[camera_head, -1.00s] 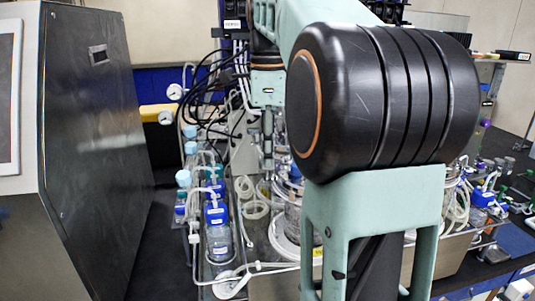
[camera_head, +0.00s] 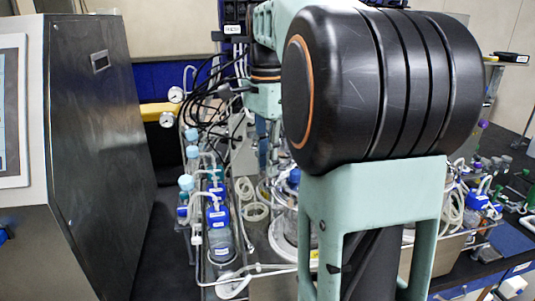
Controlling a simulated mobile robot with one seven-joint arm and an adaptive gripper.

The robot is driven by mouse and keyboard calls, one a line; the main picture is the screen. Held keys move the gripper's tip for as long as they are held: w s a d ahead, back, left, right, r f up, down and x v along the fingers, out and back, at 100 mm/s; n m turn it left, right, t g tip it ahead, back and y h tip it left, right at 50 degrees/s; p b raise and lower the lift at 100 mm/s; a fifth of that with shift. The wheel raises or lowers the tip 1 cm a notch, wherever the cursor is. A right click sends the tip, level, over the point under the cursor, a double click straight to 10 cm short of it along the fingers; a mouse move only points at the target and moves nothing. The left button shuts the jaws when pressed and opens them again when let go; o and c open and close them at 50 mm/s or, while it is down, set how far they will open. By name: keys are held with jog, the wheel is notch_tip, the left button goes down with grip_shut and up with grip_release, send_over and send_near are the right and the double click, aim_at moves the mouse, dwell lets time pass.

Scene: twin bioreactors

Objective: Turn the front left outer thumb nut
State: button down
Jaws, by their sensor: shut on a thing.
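My gripper (camera_head: 269,148) points down at the centre, small and partly hidden behind my large black arm joint. Its narrow fingers reach down over the head of the glass reactor (camera_head: 291,220). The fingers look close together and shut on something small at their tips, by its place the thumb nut. The nut itself is too small and covered to make out. The reactor's right side is hidden behind my arm.
A tall dark cabinet (camera_head: 100,160) stands at the left. Blue-capped bottles (camera_head: 219,235) and coiled tubing (camera_head: 250,200) stand left of the reactor. Black cables (camera_head: 208,95) hang behind. More bottles and tubing (camera_head: 478,200) are at the right.

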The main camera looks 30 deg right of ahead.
jog(key=n+p, duration=0.2)
jog(key=n, duration=0.3)
jog(key=shift+r+n, duration=0.15)
jog(key=shift+n, duration=0.15)
jog(key=n+p, duration=0.2)
jog(key=n, duration=0.3)
jog(key=shift+n, duration=0.3)
jog(key=c, duration=1.9)
grip_release()
notch_tip(320, 180, up, 12)
jog(key=shift+f, duration=0.1)
